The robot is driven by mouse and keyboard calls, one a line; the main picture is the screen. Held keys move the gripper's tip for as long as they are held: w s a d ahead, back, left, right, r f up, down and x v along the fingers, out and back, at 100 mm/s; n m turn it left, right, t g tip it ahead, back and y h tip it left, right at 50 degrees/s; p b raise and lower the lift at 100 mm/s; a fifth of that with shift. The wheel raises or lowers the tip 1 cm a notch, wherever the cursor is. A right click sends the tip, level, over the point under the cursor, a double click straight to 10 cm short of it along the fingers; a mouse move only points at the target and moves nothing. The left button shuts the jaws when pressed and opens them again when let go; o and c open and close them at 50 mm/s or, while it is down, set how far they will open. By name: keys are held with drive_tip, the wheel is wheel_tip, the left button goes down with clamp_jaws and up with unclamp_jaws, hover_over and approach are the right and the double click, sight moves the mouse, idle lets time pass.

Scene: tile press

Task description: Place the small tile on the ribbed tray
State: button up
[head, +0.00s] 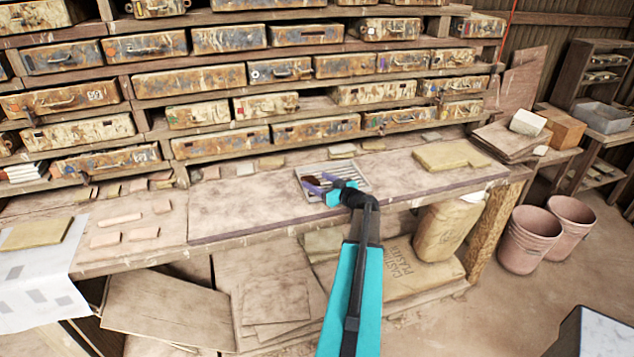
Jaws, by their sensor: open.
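The ribbed tray (362,176) is a pale, shallow tray with ribs across its floor, lying on the workbench in the middle of the head view. My gripper (318,184) is over the tray's left part with its purple fingers apart. A small dark brown piece, which looks like the small tile (314,184), shows between or just under the fingers, at the tray. The fingers partly hide it, and I cannot tell whether it lies flat on the ribs or touches a finger. My arm hides the tray's front right part.
Several small pinkish tiles (123,219) lie on the bench at left, by a white sheet (35,285). A yellowish slab (450,156) lies at right. Shelves of worn drawers (190,80) rise behind. The bench left of the tray (240,210) is clear.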

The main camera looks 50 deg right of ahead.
drive_tip(key=b+v, duration=0.4)
drive_tip(key=v, duration=0.5)
drive_tip(key=shift+s+a, duration=0.1)
drive_tip(key=shift+b+v, duration=0.45)
drive_tip(key=shift+v, duration=0.4)
drive_tip(key=shift+s, duration=0.1)
